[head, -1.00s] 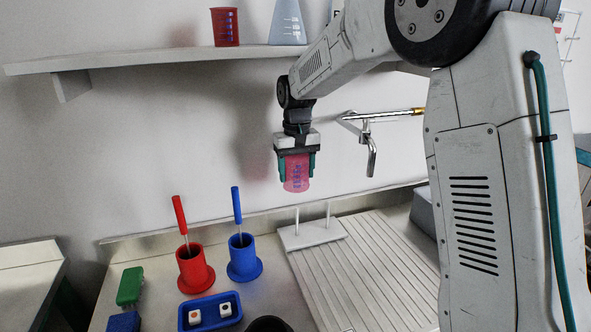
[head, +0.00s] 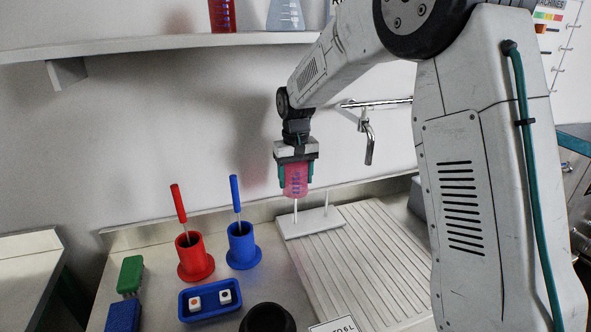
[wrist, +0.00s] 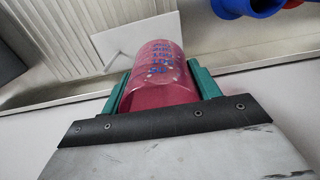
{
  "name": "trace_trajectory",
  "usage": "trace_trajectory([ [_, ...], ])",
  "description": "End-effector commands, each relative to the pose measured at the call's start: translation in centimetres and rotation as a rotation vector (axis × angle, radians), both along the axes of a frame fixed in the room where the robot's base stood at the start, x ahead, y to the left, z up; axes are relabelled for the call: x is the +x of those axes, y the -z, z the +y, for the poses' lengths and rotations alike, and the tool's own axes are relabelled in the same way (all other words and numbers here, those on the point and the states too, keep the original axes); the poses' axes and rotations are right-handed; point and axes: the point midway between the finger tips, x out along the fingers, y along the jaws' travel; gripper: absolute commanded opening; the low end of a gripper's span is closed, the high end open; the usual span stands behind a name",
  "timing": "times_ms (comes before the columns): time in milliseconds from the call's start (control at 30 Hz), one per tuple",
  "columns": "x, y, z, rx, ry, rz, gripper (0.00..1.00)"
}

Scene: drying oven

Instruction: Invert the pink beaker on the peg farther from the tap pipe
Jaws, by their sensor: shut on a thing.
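My gripper (head: 295,170) is shut on the pink beaker (head: 296,182), which hangs below the jaws. In the wrist view the beaker (wrist: 158,72) shows blue markings between the green fingers (wrist: 160,88). The white peg stand (head: 311,223) has two upright pegs. The beaker's lower end is in line with the left peg (head: 295,211), the one farther from the tap pipe (head: 368,143). I cannot tell whether this peg's tip is inside the beaker. The right peg (head: 326,200) is bare.
A ribbed drainboard (head: 350,260) lies right of the stand. Red (head: 194,257) and blue (head: 242,247) holders with handled tools stand to the left. A blue tray (head: 210,300) with small cubes and a black round object (head: 267,319) are in front. A shelf (head: 150,44) is above.

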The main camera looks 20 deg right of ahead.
Motion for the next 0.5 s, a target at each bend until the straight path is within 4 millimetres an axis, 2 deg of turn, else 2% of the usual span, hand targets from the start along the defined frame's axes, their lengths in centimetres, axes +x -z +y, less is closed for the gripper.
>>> trace_trajectory([
  [500, 0.0, 4.2, 0.0, 0.000, 0.000, 0.002, 0.36],
])
